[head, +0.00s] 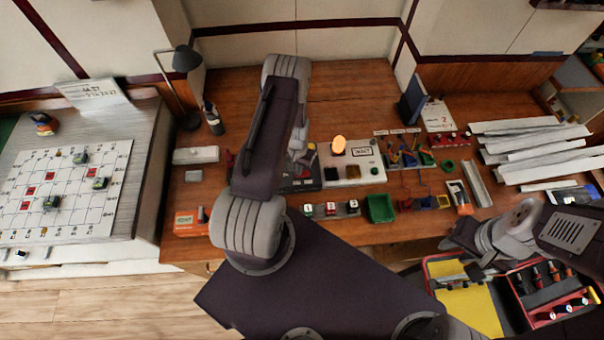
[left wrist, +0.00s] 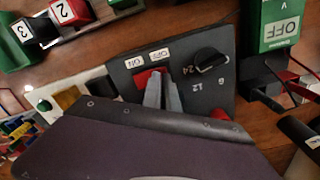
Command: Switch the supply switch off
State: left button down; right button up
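The supply is a dark grey box (left wrist: 190,75) in the left wrist view. It has a red switch (left wrist: 141,78) under upside-down ON and OFF labels and a black knob (left wrist: 212,62) by the numbers 24, 12 and 6. My left gripper (left wrist: 158,84) has its two grey fingers close together, looking shut with nothing between them. The tips overlap the OFF side of the red switch; I cannot tell whether they touch it. In the head view my arm partly hides the supply box (head: 305,184). My right gripper (head: 462,236) is at the right, its fingers unclear.
An orange lamp (head: 339,144) glows on a pale panel (head: 368,171) right of the supply. White strips (head: 530,150) lie at right.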

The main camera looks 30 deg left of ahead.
pick_arm(q)
jog(key=shift+w+f, duration=0.1)
jog(key=shift+f, duration=0.2)
jog(key=shift+r, duration=0.1)
notch_tip(320, 180, up, 7)
jog(key=p, duration=0.5)
dwell(0.4)
